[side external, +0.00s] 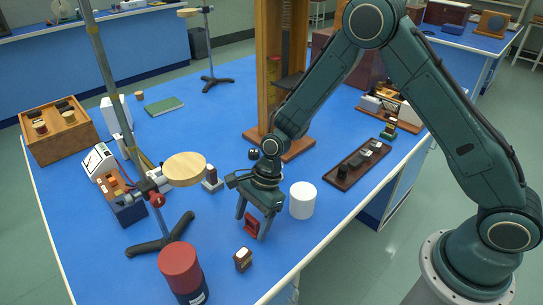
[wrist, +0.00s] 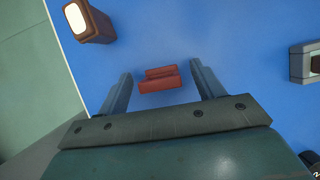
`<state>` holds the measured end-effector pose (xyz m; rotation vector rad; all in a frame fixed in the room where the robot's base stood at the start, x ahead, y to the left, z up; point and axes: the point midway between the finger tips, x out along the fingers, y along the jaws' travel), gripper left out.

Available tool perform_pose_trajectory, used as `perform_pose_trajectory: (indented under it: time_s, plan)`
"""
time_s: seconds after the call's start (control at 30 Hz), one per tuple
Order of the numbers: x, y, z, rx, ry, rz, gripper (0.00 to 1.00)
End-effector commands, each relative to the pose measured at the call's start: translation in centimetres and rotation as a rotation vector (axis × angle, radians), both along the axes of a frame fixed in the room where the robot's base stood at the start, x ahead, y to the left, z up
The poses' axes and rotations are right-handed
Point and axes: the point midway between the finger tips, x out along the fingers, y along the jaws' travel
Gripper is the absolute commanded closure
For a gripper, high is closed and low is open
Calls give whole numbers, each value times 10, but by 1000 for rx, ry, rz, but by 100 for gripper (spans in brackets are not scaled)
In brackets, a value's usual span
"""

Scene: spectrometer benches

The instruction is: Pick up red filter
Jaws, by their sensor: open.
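The red filter (side external: 251,225) is a small red block on the blue bench top, seen between the fingers of my gripper (side external: 252,228) in the side view. In the wrist view the red filter (wrist: 158,80) shows as a stepped red block, between and slightly past the fingertips of my gripper (wrist: 160,82). There is a clear gap of blue on both sides of it. My gripper is open, points down and holds nothing. Whether the fingertips are level with the block is hard to tell.
A white cylinder (side external: 302,200) stands close right of my gripper. A small brown block with a pale top (side external: 243,259) is in front. A red-topped dark cylinder (side external: 181,273) stands front left. A stand with a round wooden plate (side external: 184,169) is to the left.

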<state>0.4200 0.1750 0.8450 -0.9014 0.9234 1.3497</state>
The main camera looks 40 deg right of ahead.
Motion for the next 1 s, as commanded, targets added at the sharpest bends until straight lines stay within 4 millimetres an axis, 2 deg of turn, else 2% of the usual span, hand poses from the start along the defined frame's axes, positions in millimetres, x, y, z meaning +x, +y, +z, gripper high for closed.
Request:
perform_pose_trajectory:
  time_s: [0.03,0.2,0.27,0.67,0.87,1.0]
  plan:
    - [0,0,0,0,0,0,37]
    - [0,0,0,0,0,0,70]
    - [0,0,0,0,0,0,80]
    - [0,0,3,0,-1,0,81]
    - [1,0,16,1,-2,0,81]
    - [1,0,32,1,-4,1,81]
